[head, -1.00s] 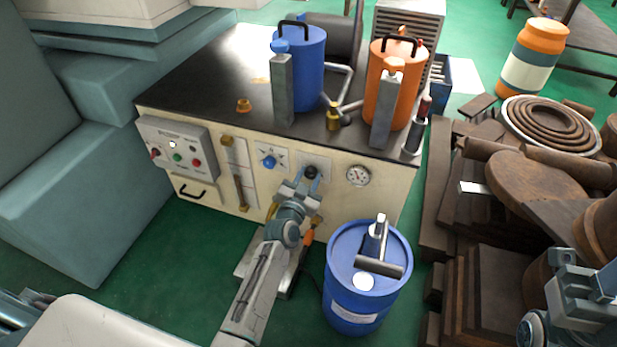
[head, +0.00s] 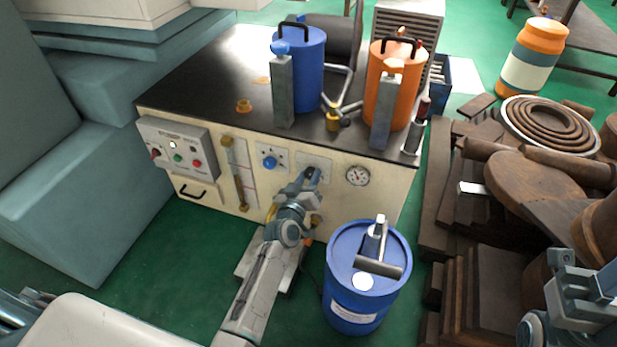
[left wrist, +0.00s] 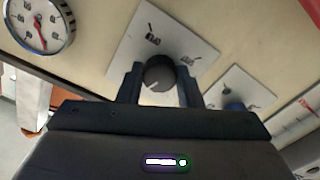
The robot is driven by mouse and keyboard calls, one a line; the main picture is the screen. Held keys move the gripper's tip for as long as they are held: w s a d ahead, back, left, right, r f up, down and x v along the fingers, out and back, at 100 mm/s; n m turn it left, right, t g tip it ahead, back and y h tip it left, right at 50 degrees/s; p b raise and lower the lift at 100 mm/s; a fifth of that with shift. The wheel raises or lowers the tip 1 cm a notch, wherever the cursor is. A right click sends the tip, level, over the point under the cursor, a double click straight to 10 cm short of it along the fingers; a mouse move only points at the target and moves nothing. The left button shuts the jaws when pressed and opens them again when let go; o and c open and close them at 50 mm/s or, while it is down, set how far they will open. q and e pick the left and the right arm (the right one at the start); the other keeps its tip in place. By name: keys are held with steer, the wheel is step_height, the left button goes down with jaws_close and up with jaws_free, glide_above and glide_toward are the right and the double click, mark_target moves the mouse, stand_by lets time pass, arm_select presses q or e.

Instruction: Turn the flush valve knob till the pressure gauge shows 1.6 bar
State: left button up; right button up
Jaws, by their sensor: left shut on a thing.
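The black flush valve knob (left wrist: 160,73) sits on a white plate on the cream panel. In the left wrist view it lies between the two fingers of my left gripper (left wrist: 160,84), which is shut on it. In the head view my left gripper (head: 309,176) covers most of the knob. The pressure gauge (head: 358,175) is just right of it. The gauge also shows in the left wrist view (left wrist: 40,22), with a red needle; I cannot read its value. My right gripper (head: 577,285) is at the lower right, away from the panel; its opening is unclear.
A blue knob (head: 269,162) is left of the black one. A control box (head: 180,146) is farther left. A blue drum (head: 355,305) stands right of my left arm. Blue (head: 303,68) and orange (head: 389,90) canisters stand on the bench top (head: 205,88). Dark wooden pieces fill the right.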

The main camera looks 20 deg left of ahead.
arm_select(q)
steer(key=shift+n, duration=1.4)
steer(key=o, duration=1)
steer(key=s, duration=0.5)
steer(key=s+b, duration=0.1)
steer(key=s, duration=0.4)
steer(key=shift+s+a, duration=0.2)
steer(key=shift+s, duration=0.2)
